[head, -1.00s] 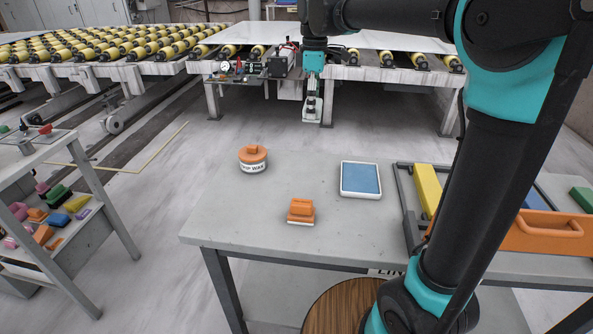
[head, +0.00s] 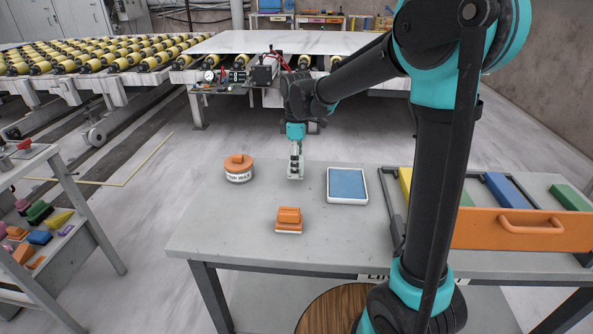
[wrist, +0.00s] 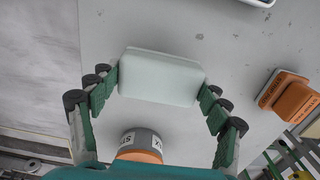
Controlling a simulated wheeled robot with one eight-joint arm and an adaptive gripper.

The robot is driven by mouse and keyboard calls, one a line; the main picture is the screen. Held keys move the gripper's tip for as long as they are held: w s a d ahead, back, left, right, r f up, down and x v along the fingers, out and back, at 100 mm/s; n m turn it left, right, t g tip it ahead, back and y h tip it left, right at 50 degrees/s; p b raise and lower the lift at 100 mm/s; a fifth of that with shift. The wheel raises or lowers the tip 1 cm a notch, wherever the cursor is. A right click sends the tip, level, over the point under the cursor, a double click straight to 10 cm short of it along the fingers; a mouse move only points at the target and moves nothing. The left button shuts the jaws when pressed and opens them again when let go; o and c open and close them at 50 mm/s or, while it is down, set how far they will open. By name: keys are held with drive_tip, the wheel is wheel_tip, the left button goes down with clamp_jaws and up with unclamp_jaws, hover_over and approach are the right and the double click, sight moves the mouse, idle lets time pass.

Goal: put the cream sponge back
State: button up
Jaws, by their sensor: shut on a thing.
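The cream sponge (wrist: 162,77) is a pale, nearly white block with rounded edges. In the wrist view my gripper (wrist: 161,92) has its dark green finger pads at the two ends of the sponge, shut on it. In the head view my gripper (head: 296,176) points down over the back part of the grey table, between the orange-lidded wax tin and the blue-topped tray. The sponge cannot be clearly made out there. Whether it touches the table cannot be told.
The wax tin (head: 238,170) stands left of my gripper, and the blue-topped tray (head: 347,184) lies to its right. An orange block (head: 289,217) sits nearer the front. A rack with an orange front (head: 490,230) is at the right. The left front of the table (head: 220,230) is bare.

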drive_tip(key=shift+f, duration=1.45)
drive_tip(key=shift+f, duration=0.1)
drive_tip(key=o, duration=1.2)
wheel_tip(320, 180, up, 12)
drive_tip(key=shift+r, duration=0.1)
